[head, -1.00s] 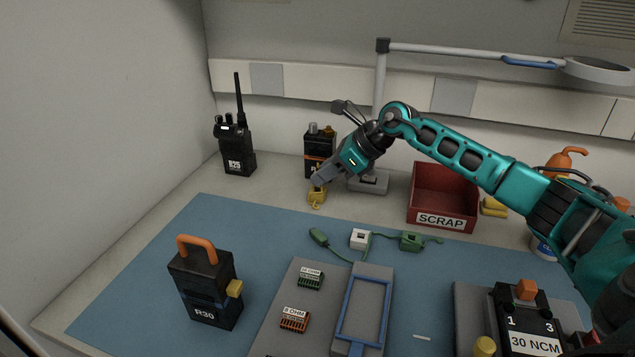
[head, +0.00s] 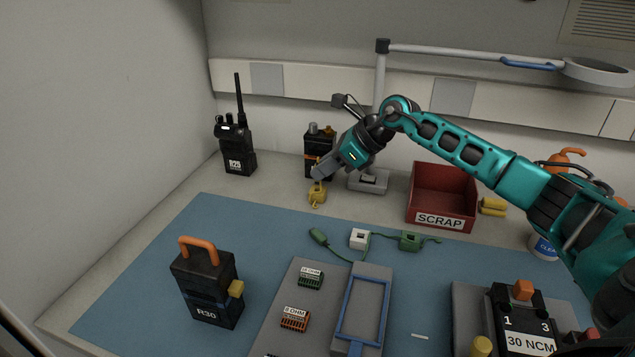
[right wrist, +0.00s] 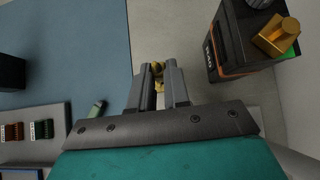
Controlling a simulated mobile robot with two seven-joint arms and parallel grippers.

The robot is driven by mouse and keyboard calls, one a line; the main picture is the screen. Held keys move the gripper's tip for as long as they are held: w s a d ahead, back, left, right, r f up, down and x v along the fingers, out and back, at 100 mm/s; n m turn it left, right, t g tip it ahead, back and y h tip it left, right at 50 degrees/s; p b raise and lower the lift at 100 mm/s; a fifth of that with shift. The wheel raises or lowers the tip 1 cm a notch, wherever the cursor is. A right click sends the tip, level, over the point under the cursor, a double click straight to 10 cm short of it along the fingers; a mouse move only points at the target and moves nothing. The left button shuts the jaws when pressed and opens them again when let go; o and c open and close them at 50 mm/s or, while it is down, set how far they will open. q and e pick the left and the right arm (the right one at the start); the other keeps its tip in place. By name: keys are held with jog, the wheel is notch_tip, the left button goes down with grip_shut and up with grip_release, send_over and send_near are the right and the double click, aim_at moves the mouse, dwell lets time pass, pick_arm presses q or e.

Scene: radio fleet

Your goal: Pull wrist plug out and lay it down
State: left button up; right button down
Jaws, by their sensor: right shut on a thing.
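My right gripper (head: 319,178) is shut on a small yellow piece (head: 317,196) with a hook or ring at its lower end, over the bench behind the blue mat. The yellow piece also shows between the fingers in the right wrist view (right wrist: 157,68). A green cord lies on the mat with a dark green oval end (head: 318,236), a white block (head: 359,239) and a green block (head: 410,241). I cannot tell from the pictures which part is the wrist plug. My left gripper is not in view.
A black and orange radio (head: 313,142) stands close behind the gripper. A red SCRAP bin (head: 441,219) is to the right, and radio R25 (head: 238,150) to the left. Radio R30 (head: 207,287) stands on the mat (head: 262,228), with free room behind it. A lamp post (head: 380,80) rises behind.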

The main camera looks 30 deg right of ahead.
jog(key=shift+r, duration=0.15)
jog(key=shift+r+p, duration=1.3)
jog(key=shift+r, duration=0.35)
